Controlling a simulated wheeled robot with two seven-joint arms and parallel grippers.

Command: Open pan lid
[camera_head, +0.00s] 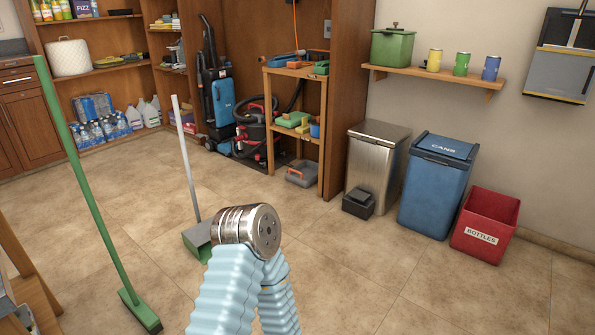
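I see no clear pan in the head view. A green lidded container (393,47) with a small knob on top stands at the left end of the wall shelf, and its lid looks closed. Neither of my grippers shows. A part of my own arm, a metal joint above light blue ribbed sleeves, rises from the bottom middle, and I cannot tell which arm it is.
A steel bin (374,163), a blue cans bin (436,190) and a red bottles bin (485,224) line the right wall. A green broom (98,190) and a dustpan (197,237) stand at left. Tiled floor (375,285) is clear in front.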

